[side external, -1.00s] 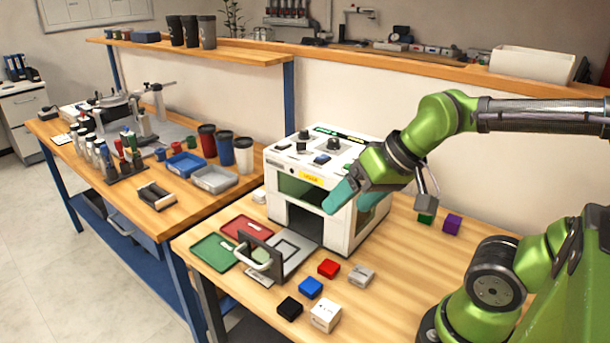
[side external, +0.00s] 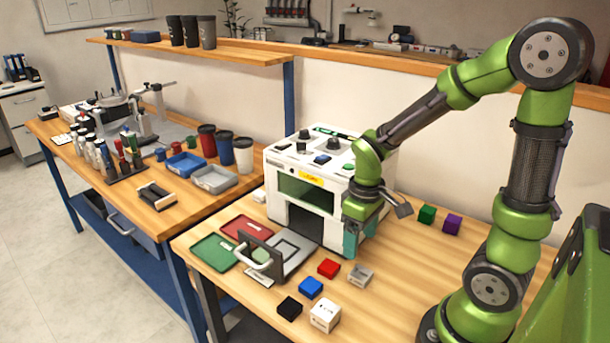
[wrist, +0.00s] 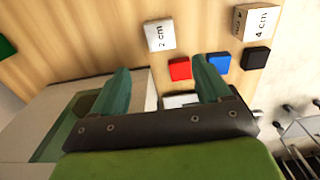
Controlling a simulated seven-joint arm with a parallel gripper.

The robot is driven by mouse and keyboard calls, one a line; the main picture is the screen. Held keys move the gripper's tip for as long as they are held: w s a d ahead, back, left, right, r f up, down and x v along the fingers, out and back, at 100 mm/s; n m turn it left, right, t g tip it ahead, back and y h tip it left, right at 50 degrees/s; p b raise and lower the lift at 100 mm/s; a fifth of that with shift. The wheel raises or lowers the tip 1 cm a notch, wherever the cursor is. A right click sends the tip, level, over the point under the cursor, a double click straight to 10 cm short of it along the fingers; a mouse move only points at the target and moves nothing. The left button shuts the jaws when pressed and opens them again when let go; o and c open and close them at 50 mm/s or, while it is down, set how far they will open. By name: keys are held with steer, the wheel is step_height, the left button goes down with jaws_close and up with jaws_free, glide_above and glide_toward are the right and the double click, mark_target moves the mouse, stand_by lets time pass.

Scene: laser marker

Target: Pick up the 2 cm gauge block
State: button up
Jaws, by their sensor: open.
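The 2 cm gauge block (side external: 361,275) is a small pale grey block on the wooden bench, in front of the white laser marker. In the wrist view the block (wrist: 160,36) shows its "2 cm" label, beyond the fingertips. My gripper (side external: 351,246) points down beside the marker's front right corner, above and behind the block. In the wrist view its two teal fingers (wrist: 160,68) are spread apart with nothing held between them. The block is apart from both fingers.
Red (side external: 328,268), blue (side external: 311,287) and black (side external: 290,307) blocks and a larger 4 cm block (side external: 325,315) lie near the gauge block. The laser marker (side external: 300,215) stands close to my gripper. Green (side external: 427,214) and purple (side external: 452,223) cubes lie behind right. Bench right of the gauge block is clear.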

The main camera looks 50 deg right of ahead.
mark_target(357, 271)
steer(key=f, duration=0.8)
steer(key=shift+s+a+f, duration=0.15)
steer(key=shift+s+f, duration=0.05)
steer(key=shift+f, duration=0.15)
steer(key=shift+c, duration=0.2)
steer(key=c, duration=1.1)
steer(key=shift+c, duration=0.2)
steer(key=shift+r, duration=0.1)
